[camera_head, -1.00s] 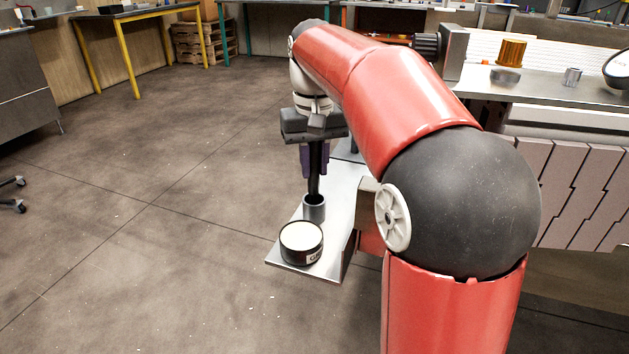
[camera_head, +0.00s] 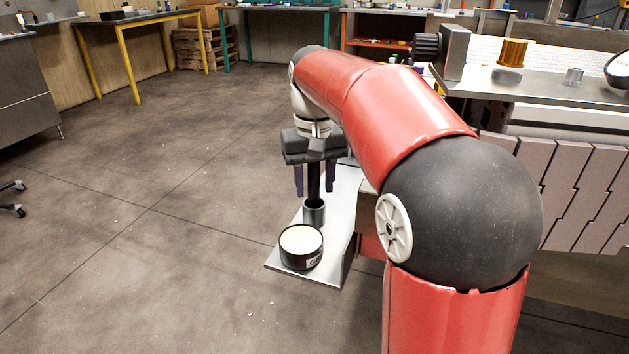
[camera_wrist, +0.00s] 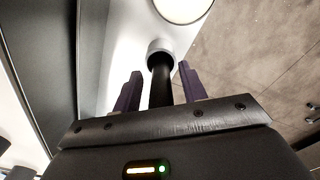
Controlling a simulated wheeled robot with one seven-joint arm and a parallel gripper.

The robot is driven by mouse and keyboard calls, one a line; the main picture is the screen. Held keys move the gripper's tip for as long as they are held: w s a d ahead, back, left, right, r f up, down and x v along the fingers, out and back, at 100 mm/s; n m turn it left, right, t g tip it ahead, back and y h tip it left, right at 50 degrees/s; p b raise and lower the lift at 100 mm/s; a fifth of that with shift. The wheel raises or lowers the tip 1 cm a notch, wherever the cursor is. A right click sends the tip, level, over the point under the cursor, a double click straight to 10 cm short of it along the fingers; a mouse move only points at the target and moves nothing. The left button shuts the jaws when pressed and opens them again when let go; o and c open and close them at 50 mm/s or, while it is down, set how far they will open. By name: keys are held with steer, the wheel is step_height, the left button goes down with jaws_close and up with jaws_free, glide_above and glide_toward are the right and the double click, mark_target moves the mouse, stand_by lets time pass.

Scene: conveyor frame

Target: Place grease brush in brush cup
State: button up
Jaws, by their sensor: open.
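The grease brush (camera_head: 314,178) shows as a dark upright handle with its lower end inside the brush cup (camera_head: 314,213), a small grey metal cylinder. In the wrist view the black handle (camera_wrist: 161,86) runs into the mouth of the cup (camera_wrist: 157,47). My gripper (camera_head: 314,192) is above the cup, with its purple fingers spread apart on either side of the handle. In the wrist view my gripper (camera_wrist: 158,85) also shows a gap between each finger and the handle. The brush's bristles are hidden in the cup.
A round tin with pale contents (camera_head: 301,247) stands in front of the cup on a narrow metal shelf (camera_head: 338,230). The conveyor frame (camera_head: 560,190) is to the right, with an amber spool (camera_head: 513,54) on its top. Open floor lies to the left.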

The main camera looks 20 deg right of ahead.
step_height(320, 180, up, 12)
steer(key=p, duration=0.3)
stand_by(0.3)
